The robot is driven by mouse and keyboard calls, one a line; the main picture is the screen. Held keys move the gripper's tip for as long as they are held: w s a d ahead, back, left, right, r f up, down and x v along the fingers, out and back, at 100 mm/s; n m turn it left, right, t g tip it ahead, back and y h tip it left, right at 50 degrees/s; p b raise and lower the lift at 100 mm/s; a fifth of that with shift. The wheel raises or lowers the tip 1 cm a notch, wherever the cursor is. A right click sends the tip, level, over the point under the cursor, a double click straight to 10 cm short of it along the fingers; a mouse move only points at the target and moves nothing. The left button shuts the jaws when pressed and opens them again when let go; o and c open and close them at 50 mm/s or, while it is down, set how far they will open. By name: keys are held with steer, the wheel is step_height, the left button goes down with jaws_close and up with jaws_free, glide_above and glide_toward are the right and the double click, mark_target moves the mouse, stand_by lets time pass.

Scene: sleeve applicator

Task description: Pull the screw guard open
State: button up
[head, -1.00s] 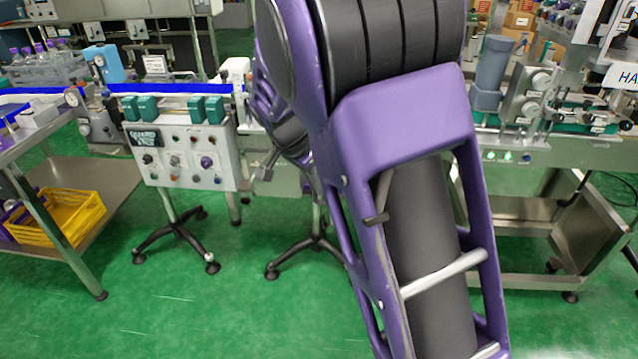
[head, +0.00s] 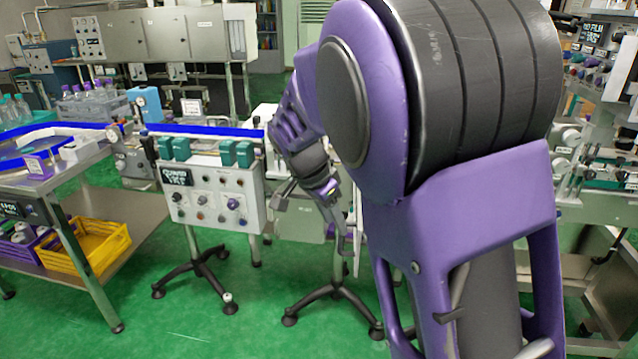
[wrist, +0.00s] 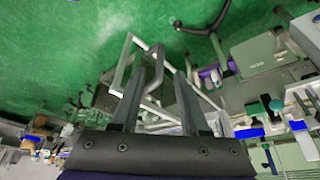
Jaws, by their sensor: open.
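My gripper (wrist: 168,68) is open in the wrist view, with its two grey fingers reaching away from the camera. A thin pale metal frame (wrist: 124,62) lies at and beyond the fingertips; it may be the screw guard, but I cannot tell for certain. I cannot tell whether a finger touches it. In the head view my gripper (head: 345,228) hangs low, right of the control box (head: 215,193) with the dark label plate. The area behind it there is partly hidden by my own purple arm, and the guard is not clear in that view.
A steel table (head: 75,178) with a yellow crate (head: 88,247) below stands at the left. The conveyor with a blue strip (head: 205,131) runs behind the control box. Stands with black feet (head: 330,295) are on the green floor. The front left floor is clear.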

steer(key=p+v, duration=0.1)
steer(key=v, duration=1)
steer(key=shift+a+r, duration=0.15)
steer(key=shift+r, duration=0.2)
steer(key=shift+s, duration=0.15)
